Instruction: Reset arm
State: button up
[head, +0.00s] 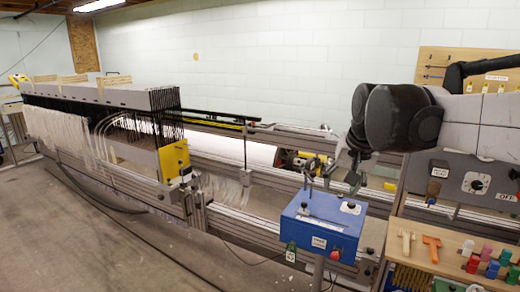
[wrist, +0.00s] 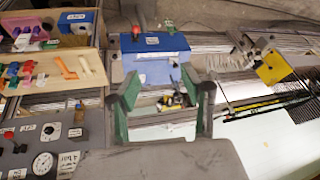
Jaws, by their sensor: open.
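My gripper (head: 332,180) hangs from my dark arm at the right of the head view, behind and above the blue box (head: 322,229). In the wrist view my gripper (wrist: 160,82) shows two green-sided fingers spread apart with nothing between them. The blue box also shows in the wrist view (wrist: 157,66), beyond the fingertips and apart from them as far as I can tell. The long loom frame (head: 222,168) with its hanging white threads (head: 60,133) stands at the left, clear of my gripper.
A grey control panel (head: 465,185) with a dial stands at the right. Below it a wooden shelf (head: 445,257) holds an orange tool (head: 432,246) and several coloured blocks. A yellow block (head: 175,160) is on the loom's end. The floor (head: 60,230) at front left is mostly clear.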

jog(key=s+f+n+t, duration=0.1)
jog(key=s+f, duration=0.5)
jog(key=s, duration=0.5)
jog(key=s+f+n+t, duration=0.1)
jog(key=s+f, duration=0.5)
jog(key=s, duration=0.5)
jog(key=shift+s+d+f+n, duration=0.15)
jog(key=shift+s+f+n, duration=0.05)
jog(key=shift+s+n, duration=0.2)
dwell(0.3)
